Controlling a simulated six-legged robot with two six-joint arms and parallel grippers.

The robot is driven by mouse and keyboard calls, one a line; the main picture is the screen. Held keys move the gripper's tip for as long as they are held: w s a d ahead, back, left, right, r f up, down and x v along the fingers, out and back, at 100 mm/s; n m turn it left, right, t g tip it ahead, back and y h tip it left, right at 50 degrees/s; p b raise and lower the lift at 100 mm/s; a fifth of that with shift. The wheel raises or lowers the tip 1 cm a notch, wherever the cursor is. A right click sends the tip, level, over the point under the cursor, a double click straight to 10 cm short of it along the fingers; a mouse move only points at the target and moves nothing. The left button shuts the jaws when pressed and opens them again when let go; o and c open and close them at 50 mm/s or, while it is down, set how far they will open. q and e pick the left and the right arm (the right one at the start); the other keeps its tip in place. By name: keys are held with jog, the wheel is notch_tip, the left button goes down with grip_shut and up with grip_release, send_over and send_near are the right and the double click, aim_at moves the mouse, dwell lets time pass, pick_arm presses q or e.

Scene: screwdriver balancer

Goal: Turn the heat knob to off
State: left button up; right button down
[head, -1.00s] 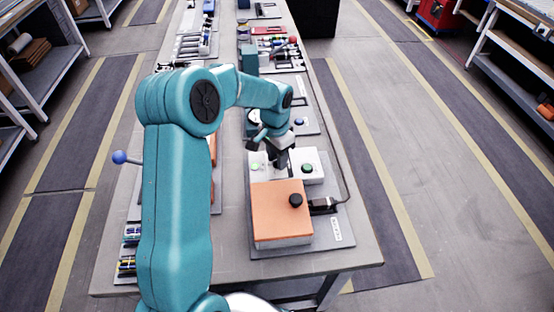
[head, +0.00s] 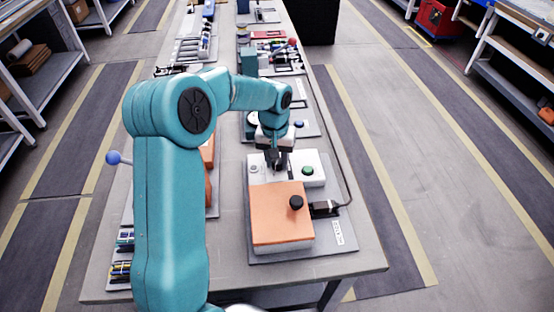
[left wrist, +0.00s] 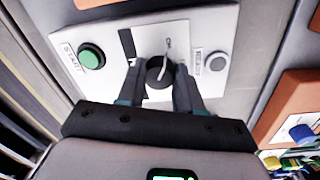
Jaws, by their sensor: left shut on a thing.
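A white control panel (left wrist: 125,40) fills the top of the left wrist view. A dark round knob (left wrist: 157,72) with a pale pointer line sits in its middle; its lettering is too blurred to read fully. My left gripper (left wrist: 160,88) is shut on this knob, one finger on each side. In the head view my left gripper (head: 277,164) is at the panel, behind the orange-topped box, and hides the knob. A green button (left wrist: 91,56), marked START, and a grey button (left wrist: 217,61) flank the knob. My right gripper is not in view.
The orange-topped box (head: 280,225) with a black knob (head: 296,202) stands in front of the panel. A black connector with a cable (head: 325,208) is at its right. Several other stations line the long table behind. The table's front right corner (head: 350,272) is clear.

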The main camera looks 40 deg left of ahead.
aim_at(274, 161)
pick_arm(q)
jog(key=shift+w+r, duration=0.1)
dwell(0.4)
jog(key=o, duration=1)
jog(key=shift+o, duration=0.2)
notch_tip(274, 161, up, 16)
jog(key=p, duration=0.1)
jog(key=shift+s+a+r, duration=0.15)
jog(key=shift+s+a, duration=0.1)
jog(key=shift+a, duration=0.1)
